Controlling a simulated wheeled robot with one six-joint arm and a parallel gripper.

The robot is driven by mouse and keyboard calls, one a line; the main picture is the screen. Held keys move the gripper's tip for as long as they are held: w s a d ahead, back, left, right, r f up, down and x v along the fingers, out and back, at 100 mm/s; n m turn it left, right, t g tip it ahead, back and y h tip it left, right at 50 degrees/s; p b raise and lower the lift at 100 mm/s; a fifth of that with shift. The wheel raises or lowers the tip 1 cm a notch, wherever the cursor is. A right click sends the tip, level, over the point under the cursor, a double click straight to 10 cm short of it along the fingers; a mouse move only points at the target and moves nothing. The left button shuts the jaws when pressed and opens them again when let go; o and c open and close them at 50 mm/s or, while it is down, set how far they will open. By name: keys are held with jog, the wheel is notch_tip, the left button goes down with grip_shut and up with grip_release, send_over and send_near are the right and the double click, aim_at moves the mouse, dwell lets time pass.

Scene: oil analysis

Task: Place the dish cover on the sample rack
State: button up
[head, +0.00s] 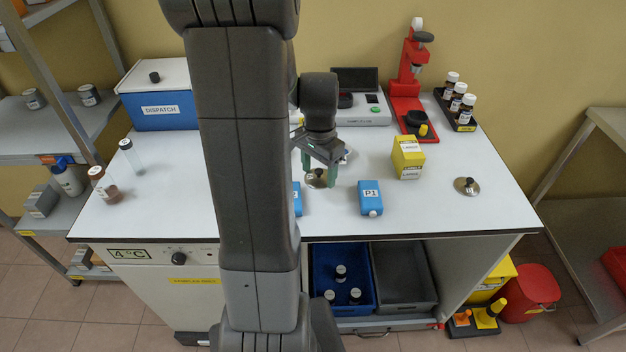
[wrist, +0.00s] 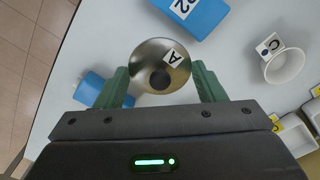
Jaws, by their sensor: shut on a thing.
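The dish cover (wrist: 160,62) is a round metal lid with a dark knob and a white label marked A. A dark rack (head: 455,114) with several brown bottles stands at the back right of the bench. I cannot tell for sure whether it is the sample rack.
A blue block P1 (head: 370,197) and yellow block (head: 408,157) stand right of my gripper; another blue block P2 (wrist: 190,12) is close by. A white cup marked C (wrist: 283,66) is nearby. A second lid (head: 466,186) lies on the right. My arm hides the bench's middle left.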

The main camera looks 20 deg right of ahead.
aim_at(318, 196)
jog(key=shift+f, duration=3.05)
jog(key=shift+f, duration=0.25)
jog(key=o, duration=0.7)
jog(key=shift+r, duration=0.1)
